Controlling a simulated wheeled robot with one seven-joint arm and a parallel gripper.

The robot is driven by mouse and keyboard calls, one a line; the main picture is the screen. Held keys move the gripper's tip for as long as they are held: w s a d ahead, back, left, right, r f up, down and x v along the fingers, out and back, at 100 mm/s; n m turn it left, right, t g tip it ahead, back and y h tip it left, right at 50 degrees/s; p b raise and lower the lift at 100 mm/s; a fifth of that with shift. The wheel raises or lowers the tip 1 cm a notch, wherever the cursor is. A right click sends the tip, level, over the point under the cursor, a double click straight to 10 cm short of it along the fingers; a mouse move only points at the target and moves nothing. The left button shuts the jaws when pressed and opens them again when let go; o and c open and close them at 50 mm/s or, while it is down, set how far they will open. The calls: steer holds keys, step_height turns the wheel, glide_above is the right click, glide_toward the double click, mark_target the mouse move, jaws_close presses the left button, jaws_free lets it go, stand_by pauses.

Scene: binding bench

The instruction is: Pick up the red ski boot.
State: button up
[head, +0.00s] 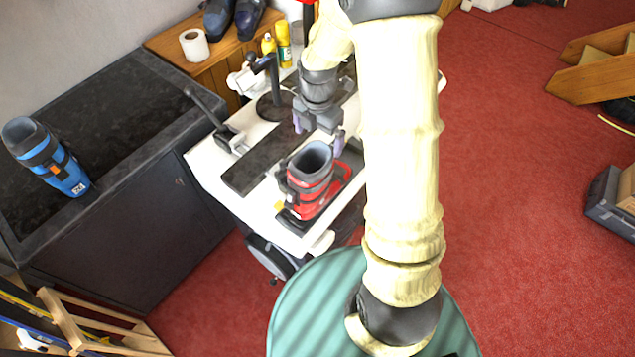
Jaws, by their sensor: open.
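The red ski boot (312,190) stands upright on the white binding bench (215,170), near its front end. Its dark grey liner opening faces up, and black buckles show on its left side. My gripper (319,132) is above and slightly behind the boot's top, pointing down. It is open and holds nothing. The fingertips look close to the boot's upper rim, but I cannot tell whether they touch it. My arm comes down from the right and hides part of the bench's right side.
A blue ski boot (48,158) stands on the dark counter (120,95) at left. A black clamp post (272,90), yellow bottles (283,45) and a paper roll (194,45) are behind. Red floor (520,180) is open at right, with a grey crate (603,205) at the edge.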

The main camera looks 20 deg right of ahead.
steer(key=p, duration=0.2)
glide_above(317, 162)
steer(key=s, duration=0.2)
steer(key=shift+s+a+f, duration=0.1)
steer(key=shift+f, duration=1.65)
steer(key=shift+s+a+f, duration=0.1)
steer(key=shift+f, duration=1.65)
steer(key=shift+f+p, duration=0.75)
steer(key=shift+f, duration=0.15)
steer(key=shift+w+f+p, duration=0.15)
steer(key=shift+f+p, duration=0.45)
steer(key=shift+f, duration=1.1)
steer(key=shift+c, duration=0.2)
steer(key=c, duration=1.1)
steer(key=shift+o, duration=0.2)
steer(key=shift+r, duration=0.1)
steer(key=shift+w, duration=0.1)
